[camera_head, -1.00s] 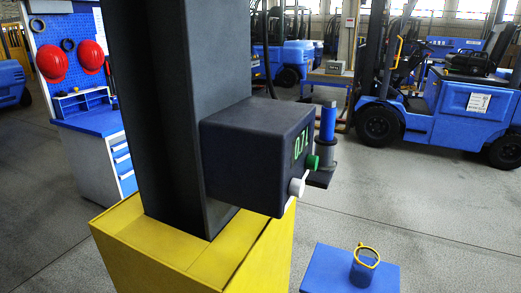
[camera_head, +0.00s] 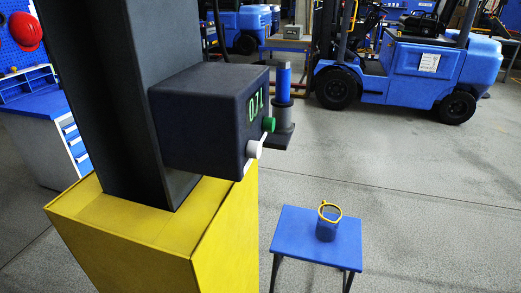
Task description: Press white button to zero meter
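The meter is a dark box (camera_head: 205,120) fixed to a dark upright column (camera_head: 150,60). Its green display (camera_head: 256,104) faces right and is seen at a steep angle; it seems to read about 0.71. The white button (camera_head: 253,149) sticks out low on that display face. A green button (camera_head: 268,124) sits beside it, farther back. Neither of my grippers shows in the head view, so nothing of mine is seen near the buttons.
The column stands on a yellow base (camera_head: 222,235). Behind the meter, a blue and grey cylinder (camera_head: 284,92) stands on a dark ledge. A forklift (camera_head: 425,65) stands behind; grey floor is open at right.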

